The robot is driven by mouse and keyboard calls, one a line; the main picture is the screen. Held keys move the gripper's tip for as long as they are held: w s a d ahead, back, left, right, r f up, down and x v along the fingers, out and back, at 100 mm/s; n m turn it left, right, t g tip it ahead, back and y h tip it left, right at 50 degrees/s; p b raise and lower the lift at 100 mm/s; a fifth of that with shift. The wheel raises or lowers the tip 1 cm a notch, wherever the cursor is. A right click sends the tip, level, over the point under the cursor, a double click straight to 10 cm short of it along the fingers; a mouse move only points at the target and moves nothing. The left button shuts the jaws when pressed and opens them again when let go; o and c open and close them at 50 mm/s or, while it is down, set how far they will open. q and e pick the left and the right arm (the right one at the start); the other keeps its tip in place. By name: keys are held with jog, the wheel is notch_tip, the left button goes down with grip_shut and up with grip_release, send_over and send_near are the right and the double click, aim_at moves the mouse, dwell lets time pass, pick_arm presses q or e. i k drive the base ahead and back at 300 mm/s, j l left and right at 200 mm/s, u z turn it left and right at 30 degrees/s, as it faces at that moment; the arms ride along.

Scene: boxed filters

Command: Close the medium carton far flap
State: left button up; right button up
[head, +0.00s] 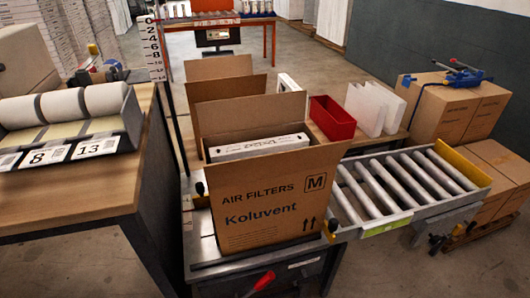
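The medium carton (265,205), marked "AIR FILTERS", "Koluvent" and "M", stands upright and open in the middle of the head view. Its far flap (250,112) stands up at the back edge. A white-framed filter (260,147) is inside, its top edge showing near the rim. The carton's floor and the rest of its contents are hidden by the front wall. Neither my left nor my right gripper is in view.
The carton stands on a dark metal platform (205,262). A roller conveyor (400,185) adjoins on the right. A wooden table with label rolls (105,99) is at left. Behind are more brown cardboard panels (225,89), a red bin (332,118) and white panels (375,108).

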aim_at(232, 115)
jog(key=i+j+u, duration=0.1)
jog(key=j+u, duration=0.25)
jog(key=u, duration=0.15)
jog(key=i+j+u, duration=0.2)
jog(key=u, duration=0.3)
jog(key=j, duration=0.1)
